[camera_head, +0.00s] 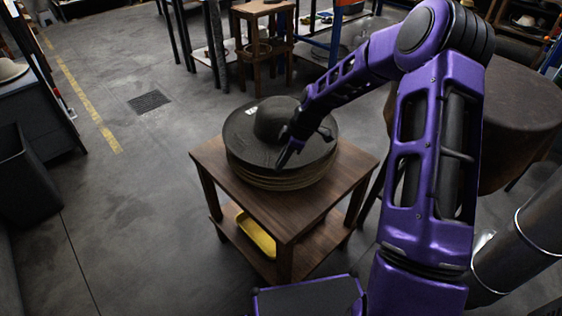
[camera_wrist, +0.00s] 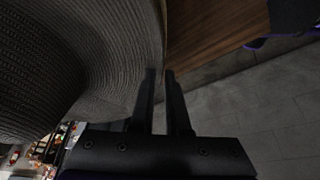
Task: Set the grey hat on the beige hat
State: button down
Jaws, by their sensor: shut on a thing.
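The dark grey hat (camera_head: 272,119) lies crown up and about level on top of a stack of brims on a small wooden table, in the head view. The stack's edges (camera_head: 270,182) look brownish beige, and the hats under the grey one are mostly hidden. My gripper (camera_head: 286,158) is at the near right part of the grey hat's brim. In the wrist view my gripper (camera_wrist: 161,76) is shut on the edge of the ribbed grey brim (camera_wrist: 120,45). A pale beige hat (camera_head: 10,70) sits at the far left edge of the head view.
The wooden table (camera_head: 225,190) has a lower shelf with a yellow tray (camera_head: 257,236). A round dark table (camera_head: 520,115) stands at right, behind my arm. A wooden stool (camera_head: 263,45) and racks stand at the back. Floor left of the table is clear.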

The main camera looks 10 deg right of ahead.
jog(key=shift+f, duration=0.3)
jog(key=c, duration=0.8)
grip_release()
jog(key=p+v, duration=0.3)
jog(key=v, duration=1.4)
jog(key=shift+r, duration=0.25)
jog(key=shift+h, duration=0.3)
